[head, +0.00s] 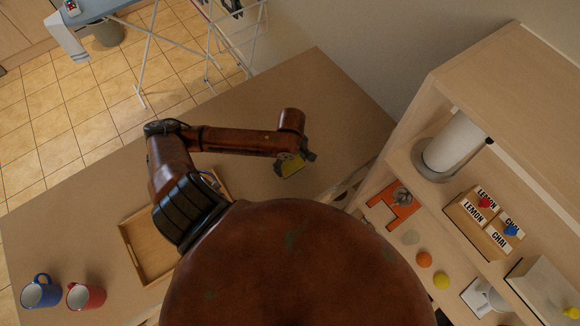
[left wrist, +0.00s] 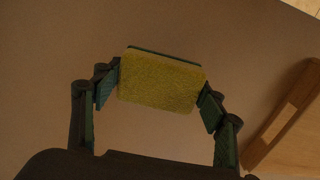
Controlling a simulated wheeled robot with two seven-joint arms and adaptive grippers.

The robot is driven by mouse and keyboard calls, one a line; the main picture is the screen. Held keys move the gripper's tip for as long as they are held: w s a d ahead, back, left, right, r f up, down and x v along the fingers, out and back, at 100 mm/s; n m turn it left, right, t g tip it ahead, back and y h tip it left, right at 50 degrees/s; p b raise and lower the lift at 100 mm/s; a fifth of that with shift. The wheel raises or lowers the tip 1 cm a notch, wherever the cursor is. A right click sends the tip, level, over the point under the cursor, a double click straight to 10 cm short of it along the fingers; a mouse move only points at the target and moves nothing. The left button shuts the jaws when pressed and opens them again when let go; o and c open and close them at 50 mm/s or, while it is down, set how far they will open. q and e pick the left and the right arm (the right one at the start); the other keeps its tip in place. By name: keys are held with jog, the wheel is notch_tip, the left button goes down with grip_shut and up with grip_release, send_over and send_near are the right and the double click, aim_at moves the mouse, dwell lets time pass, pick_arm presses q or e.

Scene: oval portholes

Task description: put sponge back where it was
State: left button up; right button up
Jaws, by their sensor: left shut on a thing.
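The sponge (left wrist: 158,82) is yellow with a thin dark green layer along its far edge. In the left wrist view my left gripper (left wrist: 160,88) is shut on it, with one finger at each short end. In the head view my left gripper (head: 296,158) holds the sponge (head: 291,168) over the brown table (head: 340,110), near the shelf unit. The height of the sponge above the table is hard to tell. My right gripper is not in view.
A wooden tray (head: 134,256) lies on the table, partly hidden by my left arm. A wooden shelf unit (head: 480,75) with several items stands at right. The far table corner is clear.

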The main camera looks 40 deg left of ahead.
aim_at(291, 162)
pick_arm(q)
jog(key=shift+w+a+f, duration=0.15)
jog(key=shift+f, duration=0.2)
jog(key=shift+w+a+f, duration=0.1)
jog(key=shift+a+f, duration=0.05)
jog(key=shift+f, duration=1.5)
jog(key=shift+f, duration=0.1)
jog(key=o, duration=0.9)
notch_tip(291, 162, up, 11)
jog(key=shift+r+p, duration=0.1)
jog(key=shift+p, duration=0.4)
jog(key=shift+r, duration=0.5)
